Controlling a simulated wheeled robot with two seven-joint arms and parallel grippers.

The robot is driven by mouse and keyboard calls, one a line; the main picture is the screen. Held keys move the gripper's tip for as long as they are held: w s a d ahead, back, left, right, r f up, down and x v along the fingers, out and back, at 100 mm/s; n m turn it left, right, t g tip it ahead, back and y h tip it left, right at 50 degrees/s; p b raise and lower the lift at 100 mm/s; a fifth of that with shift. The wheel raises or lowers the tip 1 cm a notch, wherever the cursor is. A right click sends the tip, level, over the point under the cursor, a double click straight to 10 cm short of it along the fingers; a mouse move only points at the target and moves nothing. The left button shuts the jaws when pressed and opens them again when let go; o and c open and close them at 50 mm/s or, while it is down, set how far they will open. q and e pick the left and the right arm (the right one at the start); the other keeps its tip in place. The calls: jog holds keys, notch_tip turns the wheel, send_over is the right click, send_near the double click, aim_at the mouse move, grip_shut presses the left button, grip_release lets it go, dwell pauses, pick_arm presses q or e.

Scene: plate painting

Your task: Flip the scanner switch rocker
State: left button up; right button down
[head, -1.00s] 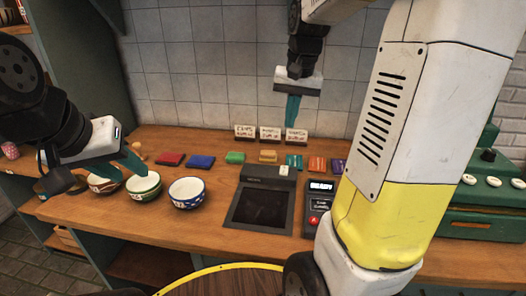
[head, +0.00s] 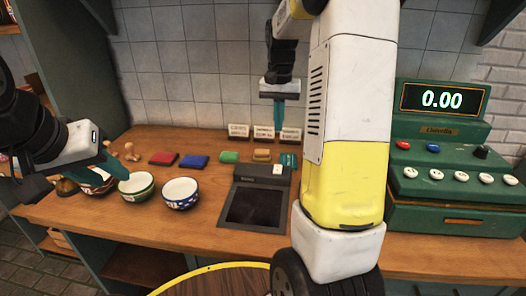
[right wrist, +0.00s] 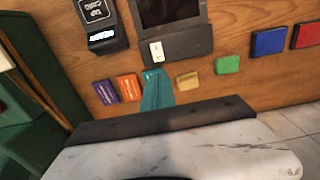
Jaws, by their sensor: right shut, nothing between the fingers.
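The scanner (head: 253,207) is a black box with a dark glass plate on the wooden counter. Its white rocker switch (head: 277,170) sits on the raised back part and also shows in the right wrist view (right wrist: 156,52). I cannot tell which way the rocker is tipped. My right gripper (head: 279,118) is above the back of the counter, behind and above the rocker, apart from it. Its teal fingers (right wrist: 157,92) are shut and empty. My left gripper (head: 75,180) is at the left by the bowls, its teal fingers spread apart.
Several bowls, among them a blue one (head: 182,192), stand left of the scanner. Coloured blocks, such as a green one (head: 229,156), lie in a row behind. White labels (head: 265,132) stand by the tiled wall. A card reader (right wrist: 103,25) and green register (head: 440,170) are nearby.

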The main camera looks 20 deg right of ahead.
aim_at(277, 166)
notch_tip(277, 166, down, 13)
jog(key=shift+f, duration=0.15)
dwell(0.4)
jog(key=shift+f, duration=0.2)
jog(key=shift+s, duration=0.1)
jog(key=shift+s+a+r, duration=0.25)
jog(key=shift+s, duration=0.35)
jog(key=shift+r, duration=0.1)
notch_tip(277, 166, up, 14)
dwell(0.5)
jog(key=shift+w, duration=0.1)
